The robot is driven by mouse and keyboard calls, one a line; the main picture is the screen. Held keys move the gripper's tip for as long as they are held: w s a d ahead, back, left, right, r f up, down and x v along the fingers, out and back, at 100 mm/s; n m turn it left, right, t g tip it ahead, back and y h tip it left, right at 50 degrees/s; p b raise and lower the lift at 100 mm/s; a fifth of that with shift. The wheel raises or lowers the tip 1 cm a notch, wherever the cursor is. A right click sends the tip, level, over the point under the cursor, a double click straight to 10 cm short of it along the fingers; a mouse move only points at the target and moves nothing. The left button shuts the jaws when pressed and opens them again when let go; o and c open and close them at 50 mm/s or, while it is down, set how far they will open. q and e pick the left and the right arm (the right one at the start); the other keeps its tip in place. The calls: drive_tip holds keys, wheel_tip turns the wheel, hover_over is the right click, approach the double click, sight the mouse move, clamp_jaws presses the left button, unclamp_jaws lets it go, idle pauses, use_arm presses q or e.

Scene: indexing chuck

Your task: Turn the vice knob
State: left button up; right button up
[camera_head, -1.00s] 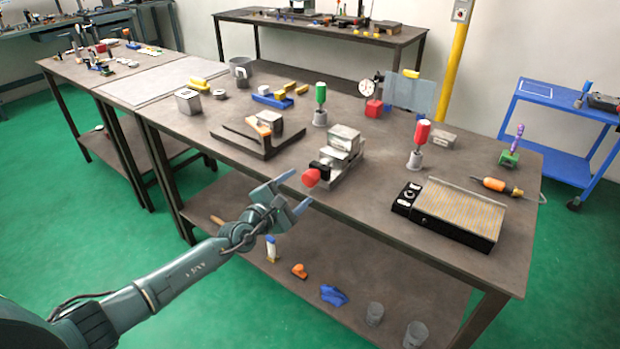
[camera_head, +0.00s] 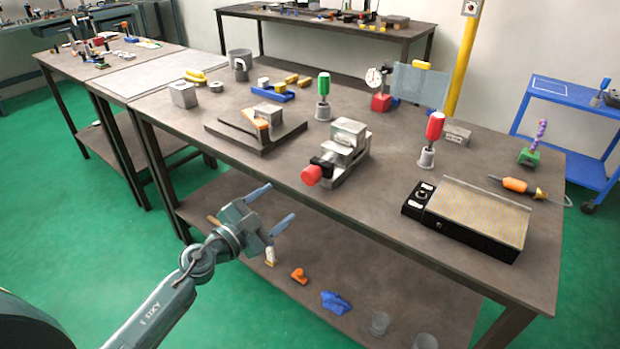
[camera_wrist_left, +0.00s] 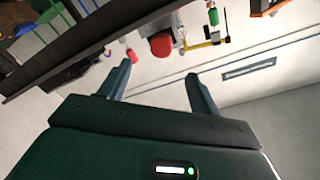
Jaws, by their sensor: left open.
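A grey metal vice (camera_head: 343,152) sits near the front edge of the workbench in the head view. Its red knob (camera_head: 311,176) points toward the front left and sticks out at the edge. My left gripper (camera_head: 272,207) is open and empty, in front of the bench, below and to the left of the knob and apart from it. In the left wrist view, the open fingers (camera_wrist_left: 160,82) show, and a red round shape (camera_wrist_left: 161,45), likely the knob, is beyond them. My right gripper does not show.
The workbench (camera_head: 380,190) holds a black-based controller with a ribbed plate (camera_head: 478,214) at right, a red-handled tool (camera_head: 433,128), a green-handled tool (camera_head: 323,88) and an angled black fixture (camera_head: 285,133) left of the vice. A lower shelf (camera_head: 360,270) lies beneath the bench top.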

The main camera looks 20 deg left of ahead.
sight(307, 179)
use_arm(q)
drive_tip(key=w+d+b, duration=0.1)
drive_tip(key=w, duration=0.3)
drive_tip(key=w+d+n, duration=0.1)
drive_tip(key=w+d, duration=0.1)
drive_tip(key=w, duration=0.1)
drive_tip(key=w+d+n+b, duration=0.1)
drive_tip(key=w, duration=0.3)
drive_tip(key=shift+w+d+b, duration=0.25)
drive_tip(key=shift+w+b, duration=0.05)
drive_tip(key=shift+w, duration=0.05)
drive_tip(key=shift+c, duration=0.3)
drive_tip(key=c, duration=0.9)
